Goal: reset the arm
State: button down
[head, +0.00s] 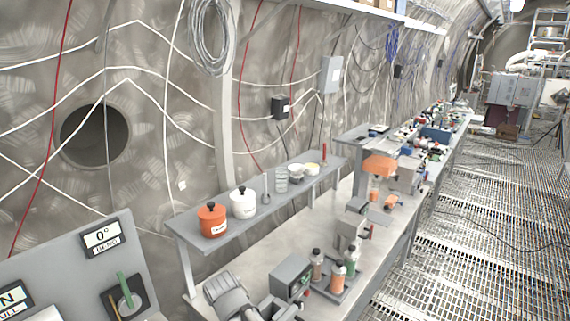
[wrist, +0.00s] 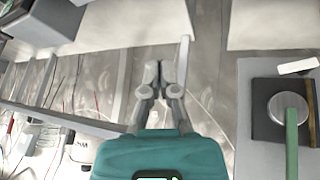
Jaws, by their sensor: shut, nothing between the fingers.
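My gripper (wrist: 159,78) shows in the wrist view. Its two grey fingers are drawn together at the tips with nothing between them. Its teal body (wrist: 160,155) fills the bottom middle of that view. The fingers point over a grey, blurred gap between pale surfaces and touch nothing that I can see. In the head view I cannot make out the gripper.
A grey panel (head: 75,270) with a green-handled knob (head: 127,290) stands at lower left; the knob also shows in the wrist view (wrist: 290,112). A raised shelf (head: 192,238) holds an orange jar (head: 212,220) and a white jar (head: 243,203). Bottles (head: 337,278) stand on the bench. The grated floor (head: 480,260) is mostly clear.

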jog(key=s+d+f+m+g+b, duration=0.1)
jog(key=s+d+f+m+g, duration=0.1)
jog(key=d, duration=0.9)
jog(key=s+d+f+m+g+h+b, duration=0.1)
jog(key=d+f+m+g, duration=0.1)
jog(key=d, duration=0.9)
jog(key=s+d+f+m+g+b, duration=0.1)
jog(key=s+d+f+m, duration=0.1)
jog(key=d, duration=1)
jog(key=shift+s+m+g+h, duration=0.3)
jog(key=shift+m+g, duration=0.1)
jog(key=shift+a, duration=0.1)
jog(key=c, duration=0.6)
grip_release()
jog(key=shift+o, duration=0.2)
